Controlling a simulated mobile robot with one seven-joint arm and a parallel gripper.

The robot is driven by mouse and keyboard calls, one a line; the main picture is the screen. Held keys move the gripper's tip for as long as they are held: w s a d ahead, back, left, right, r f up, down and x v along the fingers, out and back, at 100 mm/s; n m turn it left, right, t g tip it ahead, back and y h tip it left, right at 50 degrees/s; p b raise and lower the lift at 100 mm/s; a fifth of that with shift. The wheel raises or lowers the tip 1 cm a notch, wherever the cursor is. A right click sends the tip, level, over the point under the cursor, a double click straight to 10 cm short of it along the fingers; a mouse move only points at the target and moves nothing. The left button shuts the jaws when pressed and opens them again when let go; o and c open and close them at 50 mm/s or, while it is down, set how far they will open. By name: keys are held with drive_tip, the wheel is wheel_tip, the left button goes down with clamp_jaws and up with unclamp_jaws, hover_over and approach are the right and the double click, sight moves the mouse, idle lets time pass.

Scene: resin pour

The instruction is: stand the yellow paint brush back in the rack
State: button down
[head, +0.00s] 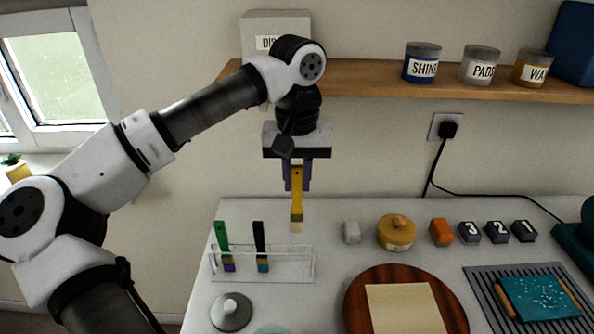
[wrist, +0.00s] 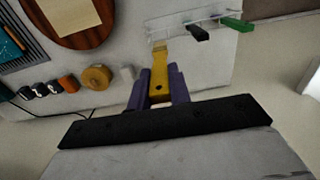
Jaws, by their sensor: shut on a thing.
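The yellow paint brush (head: 297,199) hangs bristles down from my gripper (head: 297,182), which is shut on its handle. In the wrist view the brush (wrist: 161,64) points away from the purple fingers of my gripper (wrist: 158,88). The clear rack (head: 290,265) stands on the table below. The brush is held above and apart from it, near its right part. A green-handled brush (head: 222,238) and a black-handled brush (head: 260,240) stand in the left and middle of the rack. The right part of the rack looks empty.
A grey lidded thing (head: 231,311) sits in front of the rack. A round wooden board (head: 360,300) with a paper sheet lies to its right. A grey block (head: 352,232) and a yellow round tin (head: 396,232) stand behind. A shelf (head: 380,84) runs above.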

sight(297, 220)
drive_tip(key=shift+f+b, duration=4.5)
drive_tip(key=shift+f, duration=1.9)
drive_tip(key=c, duration=0.7)
unclamp_jaws()
drive_tip(key=shift+r, duration=0.1)
drive_tip(key=shift+r+p, duration=2.8)
drive_tip(key=shift+r, duration=1.15)
